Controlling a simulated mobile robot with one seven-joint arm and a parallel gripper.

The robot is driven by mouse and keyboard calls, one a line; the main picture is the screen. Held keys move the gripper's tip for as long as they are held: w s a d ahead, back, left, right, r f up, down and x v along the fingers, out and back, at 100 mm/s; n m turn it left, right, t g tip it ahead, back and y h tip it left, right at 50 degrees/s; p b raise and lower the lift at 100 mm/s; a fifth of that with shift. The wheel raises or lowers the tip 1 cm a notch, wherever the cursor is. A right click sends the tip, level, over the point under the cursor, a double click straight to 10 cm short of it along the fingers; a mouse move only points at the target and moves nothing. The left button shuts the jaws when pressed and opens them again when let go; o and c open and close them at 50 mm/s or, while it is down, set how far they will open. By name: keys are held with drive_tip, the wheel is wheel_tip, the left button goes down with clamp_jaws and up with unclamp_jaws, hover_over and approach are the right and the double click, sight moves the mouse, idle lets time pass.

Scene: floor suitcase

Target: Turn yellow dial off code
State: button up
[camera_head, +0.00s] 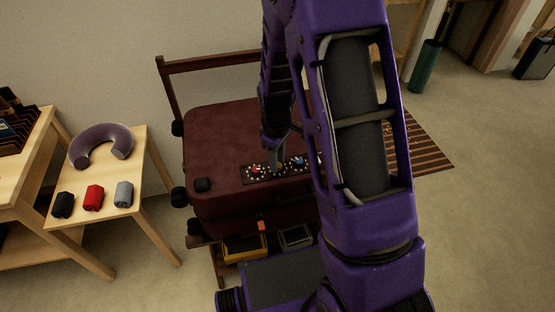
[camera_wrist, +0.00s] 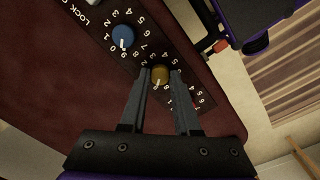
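The yellow dial (camera_wrist: 160,75) sits on the dark lock panel (camera_wrist: 98,38) with a ring of white digits around it. Its pale pointer mark faces down in the wrist view; the exact digit is hard to read. My gripper (camera_wrist: 160,72) is open, with one fingertip on each side of the yellow dial. A narrow gap seems to show beside the dial; contact cannot be made out. In the head view my gripper (camera_head: 274,158) reaches down to the panel and hides the yellow dial. The panel lies on top of the maroon suitcase (camera_head: 225,135).
A blue dial (camera_wrist: 123,36) is next to the yellow one. A red dial (camera_head: 255,169) shows on the panel's left. A wooden side table (camera_head: 146,150) with a neck pillow (camera_head: 100,146) and rolled items stands left. A striped rug (camera_head: 425,150) lies right.

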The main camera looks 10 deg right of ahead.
clamp_jaws()
drive_tip(key=shift+m, duration=0.4)
drive_tip(key=m, duration=0.5)
drive_tip(key=shift+p, duration=0.3)
drive_tip(key=m, duration=0.4)
drive_tip(key=shift+p, duration=0.3)
drive_tip(key=shift+w+m+p, duration=0.1)
drive_tip(key=shift+m+p, duration=0.35)
drive_tip(key=shift+m, duration=1.75)
